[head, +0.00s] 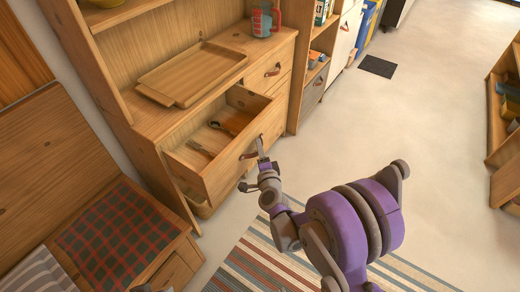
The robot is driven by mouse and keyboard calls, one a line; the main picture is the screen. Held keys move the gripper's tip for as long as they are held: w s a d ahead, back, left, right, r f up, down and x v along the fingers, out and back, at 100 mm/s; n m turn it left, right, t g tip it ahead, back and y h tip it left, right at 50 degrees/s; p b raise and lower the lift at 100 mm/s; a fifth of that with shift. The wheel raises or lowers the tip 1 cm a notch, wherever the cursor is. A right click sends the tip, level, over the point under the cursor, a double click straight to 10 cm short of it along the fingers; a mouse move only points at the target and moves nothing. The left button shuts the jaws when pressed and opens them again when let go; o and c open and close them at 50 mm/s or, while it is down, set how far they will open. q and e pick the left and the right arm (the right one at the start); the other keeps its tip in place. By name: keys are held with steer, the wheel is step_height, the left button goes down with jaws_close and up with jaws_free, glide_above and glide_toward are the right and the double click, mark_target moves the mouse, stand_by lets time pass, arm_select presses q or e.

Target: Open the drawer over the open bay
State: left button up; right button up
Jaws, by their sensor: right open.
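A wooden drawer (190,158) in the left cabinet stands pulled well out. Inside lie a dark utensil with an orange part (236,122) and a paler utensil (201,149). A leather pull (250,152) is on its front panel. My right gripper (262,158) is at this pull, its jaws open; I cannot tell whether they touch it. A closed drawer (271,72) with its own leather pull is to the right of the open one. The space below the open drawer is mostly hidden by its front.
A wooden tray (193,72) and a red-and-teal mug (265,20) stand on the cabinet top. A bench with a plaid cushion (112,232) is at lower left. A striped rug (262,262) lies on the floor. Pale floor (400,130) to the right is clear.

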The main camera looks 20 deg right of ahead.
steer(key=s+a+r, duration=0.1)
steer(key=s, duration=0.9)
steer(key=shift+s+a+r+p, duration=0.25)
steer(key=shift+p, duration=0.05)
